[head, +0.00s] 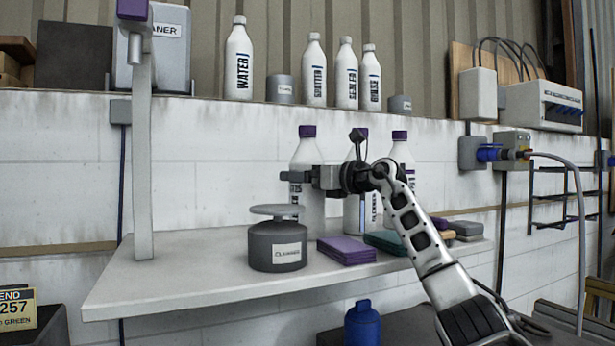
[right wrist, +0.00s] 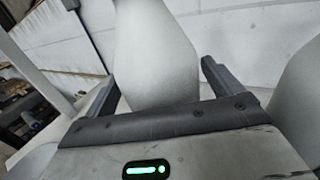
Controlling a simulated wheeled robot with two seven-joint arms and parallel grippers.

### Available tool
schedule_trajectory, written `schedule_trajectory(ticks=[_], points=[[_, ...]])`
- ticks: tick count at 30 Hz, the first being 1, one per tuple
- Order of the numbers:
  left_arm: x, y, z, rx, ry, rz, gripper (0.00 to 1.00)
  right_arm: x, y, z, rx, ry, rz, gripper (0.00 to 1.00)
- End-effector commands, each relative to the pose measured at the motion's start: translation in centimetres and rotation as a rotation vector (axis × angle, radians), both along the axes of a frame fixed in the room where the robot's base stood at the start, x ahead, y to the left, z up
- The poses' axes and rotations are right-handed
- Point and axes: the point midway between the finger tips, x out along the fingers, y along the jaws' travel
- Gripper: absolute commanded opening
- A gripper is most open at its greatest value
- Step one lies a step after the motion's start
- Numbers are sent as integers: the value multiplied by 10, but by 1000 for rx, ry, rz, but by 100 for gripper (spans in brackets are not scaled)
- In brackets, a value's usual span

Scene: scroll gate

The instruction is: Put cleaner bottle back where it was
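The middle bottle (head: 363,212) has a label that seems to read CLEANER. The left bottle (head: 306,152) has its label mostly hidden by my right gripper (head: 298,182). The right bottle (head: 402,150) is partly hidden by my arm. My right gripper is at the left bottle's body. In the right wrist view, a white bottle (right wrist: 155,50) is between its spread fingers, with a small gap at the right finger. My left gripper is not in view.
A grey dispenser pot (head: 278,248) stands at the shelf front, with purple cloths (head: 346,250) and green cloths (head: 388,242) to its right. White bottles, including WATER (head: 238,62), stand on the upper ledge. The left part of the shelf is bare beyond a pale post (head: 143,160).

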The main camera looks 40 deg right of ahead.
Motion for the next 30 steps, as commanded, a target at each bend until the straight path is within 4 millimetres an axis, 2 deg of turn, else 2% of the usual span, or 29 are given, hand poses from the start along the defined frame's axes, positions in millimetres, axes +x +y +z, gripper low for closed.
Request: schedule_trajectory(ticks=[11, 14, 18, 24, 30], points=[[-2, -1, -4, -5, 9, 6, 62, -4, -2, 0, -1, 0, -2, 92], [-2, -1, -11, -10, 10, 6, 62, -18, -5, -2, -3, -1, -4, 92], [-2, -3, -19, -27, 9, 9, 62, -47, -10, -3, -5, 1, -5, 92], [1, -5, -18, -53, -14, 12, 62, -88, -16, -3, -4, 1, -4, 92], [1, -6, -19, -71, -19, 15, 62, -113, -19, -1, -2, 1, -2, 92]])
